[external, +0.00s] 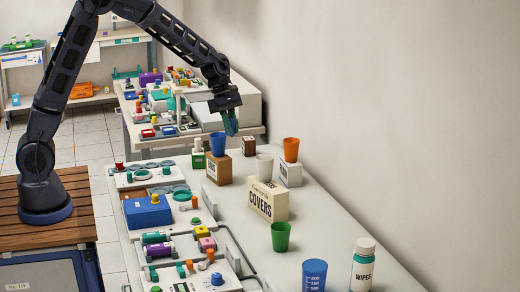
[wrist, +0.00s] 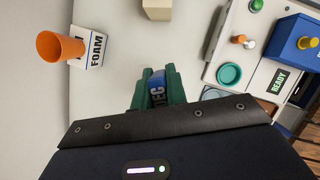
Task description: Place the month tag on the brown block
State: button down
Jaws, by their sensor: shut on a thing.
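My gripper (external: 231,123) hangs over the back part of the white counter, its green fingers pointing down. In the wrist view the gripper (wrist: 156,88) is shut on a blue piece marked DEC (wrist: 158,94), the month tag. In the external view the tag cannot be made out apart from the fingers. A brown block (external: 218,170) with a pale label stands on the counter below and left of the gripper. A blue cup (external: 217,143) appears on top of it. A smaller dark brown block (external: 248,146) stands farther back. I cannot make out either brown block in the wrist view.
An orange cup (external: 291,149) tops the white FOAM box (external: 290,174); a white cup (external: 264,166) is nearby. The COVERS box (external: 268,200), green cup (external: 281,236) and WIPES bottle (external: 362,266) stand nearer. Equipment trays with a blue box (external: 148,211) line the left; the wall bounds the right.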

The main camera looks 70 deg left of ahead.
jog(key=w+a+r+n+t+y, duration=0.1)
jog(key=w+a+n, duration=0.2)
jog(key=w+a, duration=0.35)
jog(key=w+a+r+n+t+y, duration=0.15)
jog(key=w+a+n, duration=0.25)
jog(key=a, duration=0.5)
notch_tip(320, 180, up, 3)
jog(key=n+y, duration=0.2)
jog(key=n, duration=0.4)
send_over(250, 138)
jog(key=shift+h, duration=0.25)
notch_tip(250, 138, down, 19)
jog(key=shift+d+f, duration=0.15)
jog(key=c, duration=1.5)
grip_release()
jog(key=shift+f, duration=0.15)
jog(key=shift+o, duration=0.5)
jog(key=shift+r, duration=0.35)
jog(key=v, duration=1.1)
jog(key=shift+s+r, duration=0.3)
jog(key=shift+r, duration=0.05)
